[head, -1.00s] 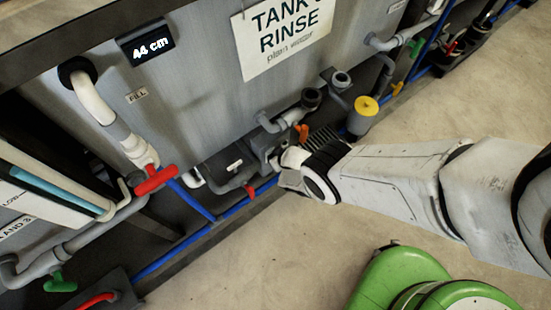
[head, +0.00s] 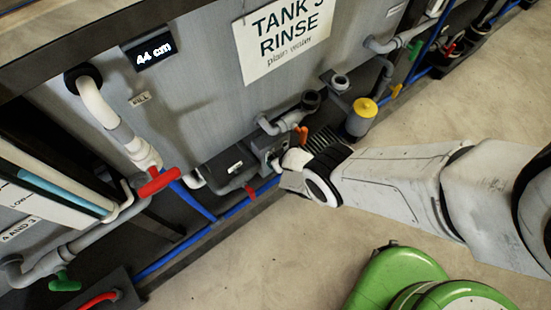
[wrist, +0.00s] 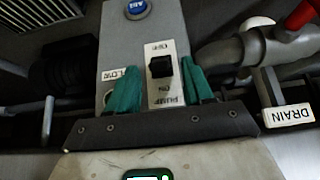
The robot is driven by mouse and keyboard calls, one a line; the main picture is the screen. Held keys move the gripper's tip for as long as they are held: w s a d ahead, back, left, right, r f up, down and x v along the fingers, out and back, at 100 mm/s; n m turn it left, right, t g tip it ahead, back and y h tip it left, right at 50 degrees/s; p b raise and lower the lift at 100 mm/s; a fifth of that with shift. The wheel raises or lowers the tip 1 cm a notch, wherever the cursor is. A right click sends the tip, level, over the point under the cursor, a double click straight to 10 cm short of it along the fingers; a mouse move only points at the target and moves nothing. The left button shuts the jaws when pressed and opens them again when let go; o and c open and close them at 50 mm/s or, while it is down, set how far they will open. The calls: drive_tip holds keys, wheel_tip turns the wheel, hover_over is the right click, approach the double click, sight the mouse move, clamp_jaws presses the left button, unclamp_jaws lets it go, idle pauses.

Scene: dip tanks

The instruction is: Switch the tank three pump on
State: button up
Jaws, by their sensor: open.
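The pump switch (wrist: 160,67) is a small black toggle on a white plate marked OFF, ON and PUMP, upside down in the wrist view. The toggle sits nearer the OFF word. The plate is on a grey box below the tank 3 rinse sign (head: 287,38). My gripper (wrist: 158,72) is open, its two teal fingers on either side of the switch plate. I cannot tell whether either finger touches the toggle. In the head view the wrist hides the switch, and my gripper (head: 284,172) is beside the grey pump (head: 228,168) low on the tank front.
A blue button (wrist: 137,8) is above the switch in the wrist view. A DRAIN label (wrist: 291,115) and red handle (wrist: 303,14) are to the right. In the head view a red valve handle (head: 157,182) is left and a yellow-topped canister (head: 361,118) right.

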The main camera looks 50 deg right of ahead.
drive_tip(key=p+v, duration=0.9)
drive_tip(key=shift+r+p, duration=0.3)
drive_tip(key=shift+p, duration=0.05)
drive_tip(key=shift+s+a, duration=0.1)
drive_tip(key=shift+s, duration=0.05)
drive_tip(key=s+a+r+n+g, duration=0.1)
drive_tip(key=s+a+r, duration=0.3)
drive_tip(key=r, duration=0.6)
drive_tip(key=s+a+r+n+g+y, duration=0.1)
drive_tip(key=s+a+r+g, duration=0.1)
drive_tip(key=s+r, duration=0.4)
drive_tip(key=s+a+r+g, duration=0.2)
drive_tip(key=s+a+r, duration=0.3)
drive_tip(key=r, duration=1.1)
drive_tip(key=shift+s+a+r+n+y, duration=0.2)
drive_tip(key=shift+s+a+n+y, duration=0.1)
drive_tip(key=shift+a+n, duration=0.1)
